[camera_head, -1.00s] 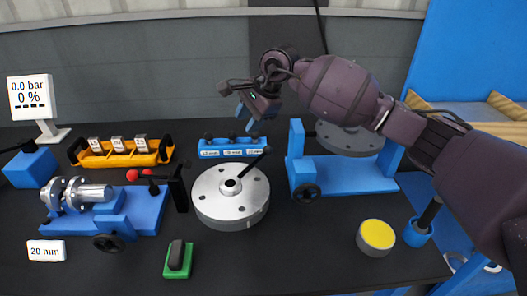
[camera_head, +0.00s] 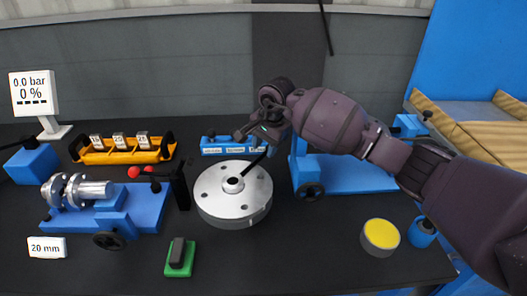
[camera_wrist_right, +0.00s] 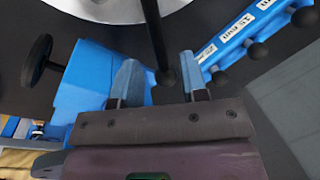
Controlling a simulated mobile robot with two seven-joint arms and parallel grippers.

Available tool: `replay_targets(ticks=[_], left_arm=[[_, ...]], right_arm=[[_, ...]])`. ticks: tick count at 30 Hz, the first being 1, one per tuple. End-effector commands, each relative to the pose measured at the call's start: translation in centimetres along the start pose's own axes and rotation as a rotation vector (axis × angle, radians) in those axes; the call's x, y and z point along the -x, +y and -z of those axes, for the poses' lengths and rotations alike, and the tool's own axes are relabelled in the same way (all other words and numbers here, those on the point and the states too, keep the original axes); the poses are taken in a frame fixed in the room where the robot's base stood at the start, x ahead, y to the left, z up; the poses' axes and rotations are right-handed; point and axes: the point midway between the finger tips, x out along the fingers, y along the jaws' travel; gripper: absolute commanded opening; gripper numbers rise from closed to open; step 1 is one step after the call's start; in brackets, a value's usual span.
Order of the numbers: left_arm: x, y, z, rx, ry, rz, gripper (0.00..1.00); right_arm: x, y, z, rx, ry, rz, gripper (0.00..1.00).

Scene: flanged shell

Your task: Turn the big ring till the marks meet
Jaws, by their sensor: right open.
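The big ring (camera_head: 217,206) is a silver disc with several holes, lying flat on the dark bench in the head view. A black bar (camera_head: 256,170) runs from its hub toward the upper right. My right gripper (camera_head: 270,147) is at the bar's outer end. Part of the ring (camera_wrist_right: 115,8) shows at the top there. I cannot make out the marks. My left gripper is out of view.
A blue rack (camera_head: 222,145) with labels is just behind the ring. A blue stand (camera_head: 345,175) is at its right, partly behind my arm. A black post (camera_head: 181,187) is close at left. A green block (camera_head: 180,262) and yellow-topped puck (camera_head: 380,235) are in front.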

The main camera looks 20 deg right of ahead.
Motion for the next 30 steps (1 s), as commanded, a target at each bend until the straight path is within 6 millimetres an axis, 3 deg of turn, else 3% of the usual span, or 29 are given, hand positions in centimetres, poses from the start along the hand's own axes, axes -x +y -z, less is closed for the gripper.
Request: replay_targets(ticks=[6, 17, 25, 30], left_arm=[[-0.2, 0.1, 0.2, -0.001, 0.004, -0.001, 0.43], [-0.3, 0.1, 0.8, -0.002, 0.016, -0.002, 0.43], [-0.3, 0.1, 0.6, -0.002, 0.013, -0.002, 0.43], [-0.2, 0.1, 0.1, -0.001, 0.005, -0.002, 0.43]], right_arm=[[-1.9, 0.0, 0.0, -0.001, -0.001, 0.0, 0.4], [-2.2, 0.0, 0.0, 0.0, 0.0, 0.002, 0.4], [-2.2, 0.0, 0.0, 0.0, 0.0, 0.001, 0.0], [-2.2, 0.0, 0.0, 0.0, 0.0, 0.001, 0.0]])
